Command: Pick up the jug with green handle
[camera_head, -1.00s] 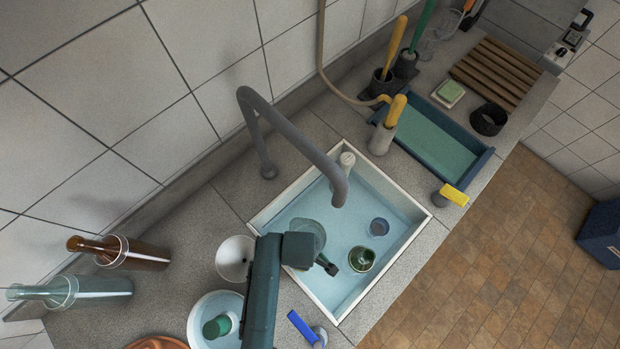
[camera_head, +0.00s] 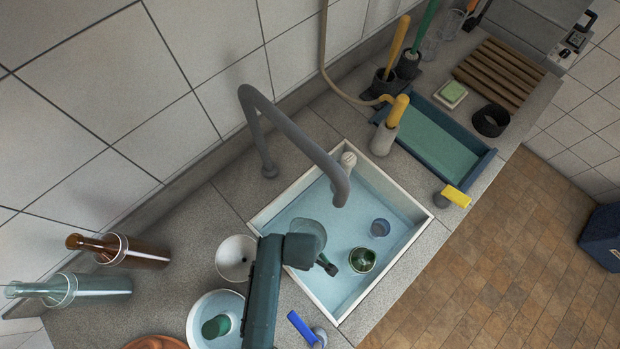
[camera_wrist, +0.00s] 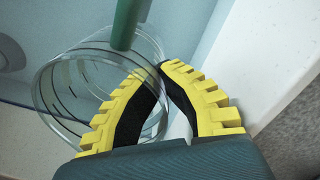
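The jug with green handle (camera_wrist: 75,90) is a clear glass cylinder, lying tilted in the wrist view. Its green handle (camera_wrist: 126,22) rises at the top of that view. In the head view a clear glass vessel (camera_head: 310,230) shows in the sink beside my arm's end and looks like the same jug. My gripper (camera_wrist: 167,66) has yellow ribbed fingers with black inner sides. The fingertips come together at the jug's right wall; the left finger shows through the glass. The wall appears pinched between them. The fingers are hidden behind my arm in the head view.
A white bowl (camera_head: 234,257) and a basin (camera_head: 203,305) stand left of the sink. Bottles (camera_head: 138,251) lie farther left.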

